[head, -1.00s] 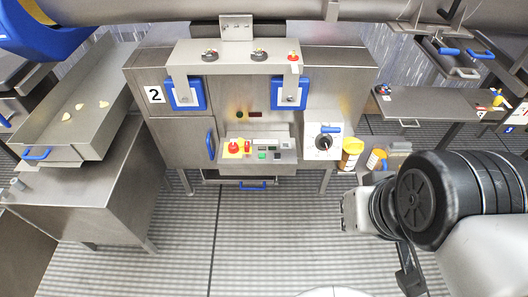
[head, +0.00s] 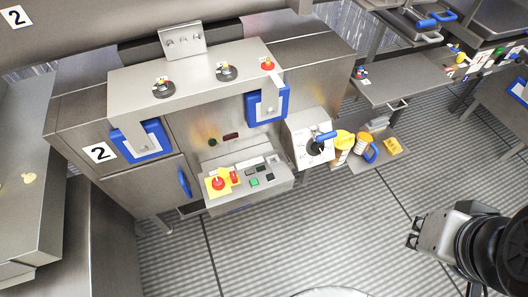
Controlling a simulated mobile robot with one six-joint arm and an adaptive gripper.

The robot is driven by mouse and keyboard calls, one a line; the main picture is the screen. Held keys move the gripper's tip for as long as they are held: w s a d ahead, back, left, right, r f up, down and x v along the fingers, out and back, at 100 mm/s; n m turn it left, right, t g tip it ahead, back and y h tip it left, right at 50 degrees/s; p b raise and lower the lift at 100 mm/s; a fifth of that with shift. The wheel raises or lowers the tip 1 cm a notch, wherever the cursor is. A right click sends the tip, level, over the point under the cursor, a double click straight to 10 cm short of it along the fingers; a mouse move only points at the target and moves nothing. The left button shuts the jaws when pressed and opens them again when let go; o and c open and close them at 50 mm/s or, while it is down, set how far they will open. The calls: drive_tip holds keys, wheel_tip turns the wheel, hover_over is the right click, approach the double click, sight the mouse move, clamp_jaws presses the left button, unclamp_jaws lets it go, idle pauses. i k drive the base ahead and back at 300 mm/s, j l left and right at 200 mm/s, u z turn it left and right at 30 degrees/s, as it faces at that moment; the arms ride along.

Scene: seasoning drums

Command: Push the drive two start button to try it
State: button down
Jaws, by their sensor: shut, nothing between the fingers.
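The drive cabinet marked 2 (head: 98,153) stands at left centre in the head view. Its sloped control panel (head: 222,201) carries a green button (head: 254,183), several dark buttons, and a red mushroom button (head: 218,183) on a yellow plate. A second red control (head: 234,176) sits beside it. Labels on the buttons are too small to read, so I cannot tell for sure which one is drive two start. My gripper (head: 412,232) is shut and empty at the lower right, well apart from the panel, over the floor.
A grey switch box (head: 300,142) with a black knob and blue handle is right of the panel. Orange-and-white containers (head: 341,148) and a yellow object (head: 393,146) stand beyond it. Blue-framed brackets (head: 139,141) hang above the panel. The floor (head: 320,235) between gripper and cabinet is clear.

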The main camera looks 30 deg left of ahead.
sight(253, 183)
drive_tip(key=j+z, duration=0.1)
drive_tip(key=j, duration=0.65)
drive_tip(key=k+j, duration=0.15)
drive_tip(key=j, duration=0.6)
drive_tip(key=z, duration=0.05)
